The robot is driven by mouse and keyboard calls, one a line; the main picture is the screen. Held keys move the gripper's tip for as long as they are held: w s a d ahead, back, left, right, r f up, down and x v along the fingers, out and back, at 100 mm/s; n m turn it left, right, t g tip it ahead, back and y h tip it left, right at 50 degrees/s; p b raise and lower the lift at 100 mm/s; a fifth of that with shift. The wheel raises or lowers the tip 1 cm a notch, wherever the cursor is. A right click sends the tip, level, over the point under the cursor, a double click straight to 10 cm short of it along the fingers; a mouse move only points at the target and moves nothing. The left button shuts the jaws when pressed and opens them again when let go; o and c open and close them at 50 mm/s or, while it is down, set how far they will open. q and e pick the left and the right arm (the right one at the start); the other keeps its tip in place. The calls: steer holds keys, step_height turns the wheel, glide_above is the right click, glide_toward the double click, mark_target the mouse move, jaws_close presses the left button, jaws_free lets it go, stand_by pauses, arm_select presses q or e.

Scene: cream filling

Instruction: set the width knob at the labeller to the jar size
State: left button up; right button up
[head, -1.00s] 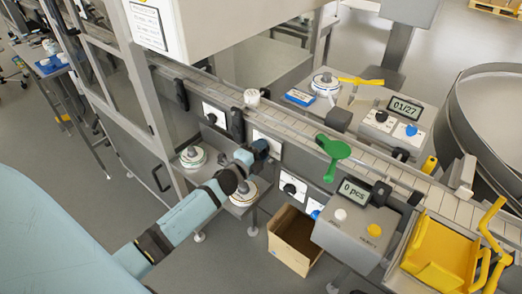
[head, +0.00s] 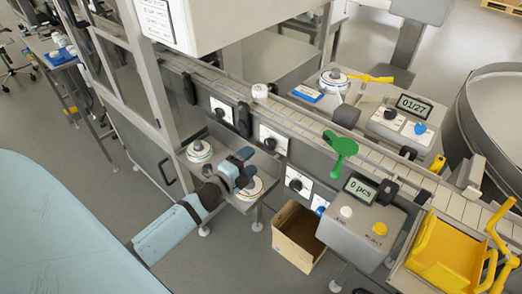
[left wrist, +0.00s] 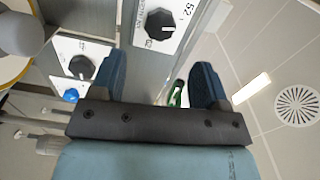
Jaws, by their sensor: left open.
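Several white panels with black knobs line the conveyor's near side; which is the width knob I cannot tell in the head view. One knob (head: 269,141) is right of my left gripper (head: 240,166), and another knob (head: 297,184) is lower right, near a blue button (head: 320,210). In the left wrist view a black knob (left wrist: 160,23) on a white panel marked "52" is beyond the open, empty fingers (left wrist: 157,66). A second knob (left wrist: 81,67) with a blue button (left wrist: 70,95) is at the left. The gripper appears apart from the knobs. My right gripper is out of view.
Round discs stand below the gripper (head: 250,190) and to its left (head: 199,150). A green paddle (head: 340,145) sticks out over the conveyor (head: 300,118). An open cardboard box (head: 299,238) and a grey counter box reading "0 pcs" (head: 362,226) stand at the right.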

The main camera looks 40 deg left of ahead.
arm_select(q)
steer(key=s, duration=0.5)
steer(key=shift+a, duration=0.2)
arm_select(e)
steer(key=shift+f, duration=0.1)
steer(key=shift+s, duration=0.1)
arm_select(q)
steer(key=s+d+f+n+g+h, duration=0.1)
steer(key=s+d+f+n+g, duration=0.1)
steer(key=s+d+f+n, duration=0.3)
steer(key=s+d+f+n+g, duration=0.25)
steer(key=s+d+n, duration=0.2)
steer(key=d, duration=0.35)
steer(key=s+d+f+n+g+h, duration=0.1)
steer(key=s+d+f+n+g, duration=0.25)
steer(key=d+n, duration=0.25)
step_height(320, 180, up, 13)
steer(key=a+t+p, duration=0.1)
steer(key=p, duration=1.4)
steer(key=shift+s+m, duration=0.35)
steer(key=shift+s, duration=0.1)
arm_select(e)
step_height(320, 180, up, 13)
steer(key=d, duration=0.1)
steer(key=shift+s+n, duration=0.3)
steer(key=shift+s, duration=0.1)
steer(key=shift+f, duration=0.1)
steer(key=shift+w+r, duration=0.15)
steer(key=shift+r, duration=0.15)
